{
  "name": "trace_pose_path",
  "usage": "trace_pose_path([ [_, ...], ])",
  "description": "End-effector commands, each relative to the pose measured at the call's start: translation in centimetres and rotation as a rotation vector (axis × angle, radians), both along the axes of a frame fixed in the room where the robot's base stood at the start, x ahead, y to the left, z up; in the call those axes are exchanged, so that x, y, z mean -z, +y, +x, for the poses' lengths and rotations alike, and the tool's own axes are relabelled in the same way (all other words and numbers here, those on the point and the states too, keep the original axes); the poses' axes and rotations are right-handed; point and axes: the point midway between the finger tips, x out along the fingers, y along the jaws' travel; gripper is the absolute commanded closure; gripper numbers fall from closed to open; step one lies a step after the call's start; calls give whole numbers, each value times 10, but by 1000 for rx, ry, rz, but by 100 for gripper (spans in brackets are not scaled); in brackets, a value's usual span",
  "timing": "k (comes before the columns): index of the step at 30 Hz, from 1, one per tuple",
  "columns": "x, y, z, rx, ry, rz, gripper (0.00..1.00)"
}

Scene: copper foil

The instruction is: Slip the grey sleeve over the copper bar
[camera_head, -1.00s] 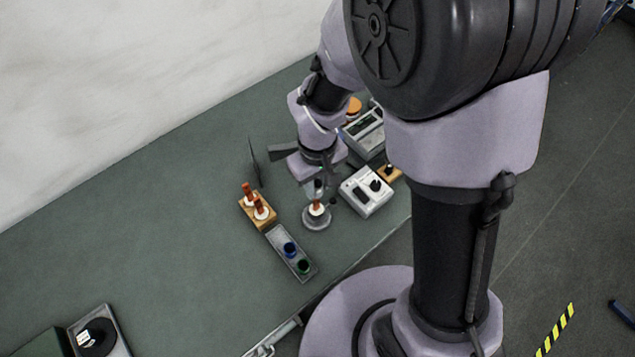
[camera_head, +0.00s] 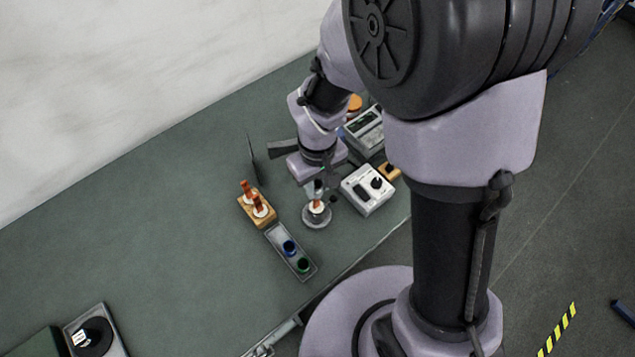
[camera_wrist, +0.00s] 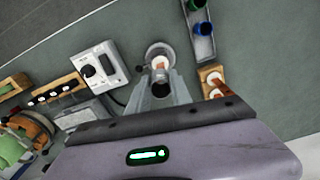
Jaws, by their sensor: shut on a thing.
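The copper bar (camera_head: 316,205) stands upright in a white collar on a round grey stand (camera_head: 317,220). In the wrist view the bar (camera_wrist: 159,62) shows just past the fingertips. My gripper (camera_head: 318,187) points down above the stand. It is shut on the grey sleeve (camera_wrist: 162,90), a small tube with a dark open end, partly hidden between the fingers. The sleeve is close to the bar's top; I cannot tell whether it touches the bar or is around it.
A wooden block (camera_head: 257,212) with copper bars in white collars stands left of the stand. A grey tray (camera_head: 281,240) holds a blue and a green sleeve. A white box with a knob (camera_head: 368,192) stands close on the right. The bench at left is largely clear.

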Motion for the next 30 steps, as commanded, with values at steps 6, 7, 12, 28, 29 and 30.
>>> trace_pose_path([
  [6,8,0,0,0,0,0,100],
  [7,9,0,0,0,0,0,100],
  [12,14,0,0,0,1,0,100],
  [28,15,0,0,0,0,0,53],
  [29,15,0,0,0,0,0,49],
  [30,15,0,0,0,0,0,49],
])
